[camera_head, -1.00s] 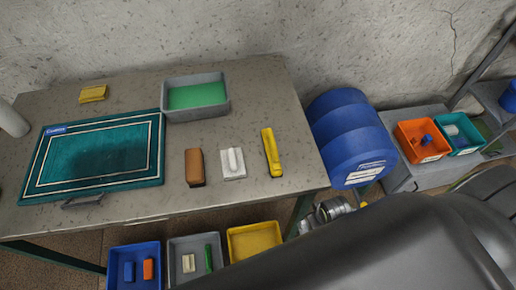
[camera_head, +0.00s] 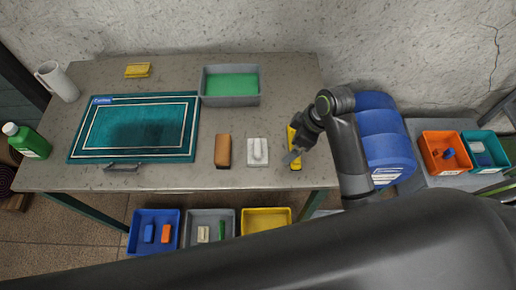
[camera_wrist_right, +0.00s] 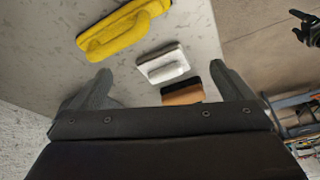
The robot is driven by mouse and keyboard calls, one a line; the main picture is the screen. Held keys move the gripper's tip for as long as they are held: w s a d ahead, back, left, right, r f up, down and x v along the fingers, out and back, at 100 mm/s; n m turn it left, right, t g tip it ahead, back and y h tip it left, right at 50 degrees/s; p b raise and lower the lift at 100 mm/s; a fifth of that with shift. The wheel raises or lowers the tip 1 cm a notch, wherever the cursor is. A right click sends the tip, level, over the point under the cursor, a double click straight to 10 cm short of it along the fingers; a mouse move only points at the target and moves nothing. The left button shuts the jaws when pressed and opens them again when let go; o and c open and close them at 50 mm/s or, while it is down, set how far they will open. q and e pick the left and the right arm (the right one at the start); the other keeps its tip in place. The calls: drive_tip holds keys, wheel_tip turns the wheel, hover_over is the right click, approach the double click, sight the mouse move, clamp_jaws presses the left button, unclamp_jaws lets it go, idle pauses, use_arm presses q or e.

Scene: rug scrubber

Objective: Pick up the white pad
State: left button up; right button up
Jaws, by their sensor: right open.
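The white pad (camera_head: 257,152) lies flat on the table, with a raised light grip along its top. It sits between a brown block (camera_head: 223,151) and a yellow handled tool (camera_head: 294,146). My right gripper (camera_head: 290,158) is open over the yellow tool, to the right of the pad, and partly covers the tool. In the right wrist view the white pad (camera_wrist_right: 163,64) lies ahead of the two spread fingers (camera_wrist_right: 163,90), apart from them, with nothing held. The yellow tool (camera_wrist_right: 125,35) and brown block (camera_wrist_right: 183,95) flank it. My left gripper is not in view.
A teal rug (camera_head: 135,128) lies on the table (camera_head: 60,180), with a grey tub of green liquid (camera_head: 230,98) behind. A yellow sponge (camera_head: 138,70) and white jug (camera_head: 56,82) stand further left. A blue barrel (camera_head: 388,145) is right of the table. Bins (camera_head: 153,220) sit below the front edge.

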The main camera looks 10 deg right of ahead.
drive_tip(key=w+a+r+n+y, duration=0.1)
drive_tip(key=w+a+r+n, duration=0.3)
drive_tip(key=r, duration=0.2)
drive_tip(key=g+b, duration=0.1)
drive_tip(key=b, duration=0.4)
approach(258, 147)
drive_tip(key=shift+n, duration=0.3)
drive_tip(key=x, duration=0.2)
drive_tip(key=p+x, duration=0.1)
drive_tip(key=x, duration=0.1)
drive_tip(key=shift+a+f, duration=0.2)
drive_tip(key=shift+a, duration=0.2)
drive_tip(key=shift+d+p+x, duration=0.15)
drive_tip(key=shift+p+x, duration=0.25)
drive_tip(key=shift+x, duration=0.75)
drive_tip(key=shift+d+p+x, duration=0.15)
drive_tip(key=shift+p+x, duration=0.2)
drive_tip(key=shift+x, duration=1.6)
drive_tip(key=shift+d, duration=0.1)
drive_tip(key=c, duration=0.7)
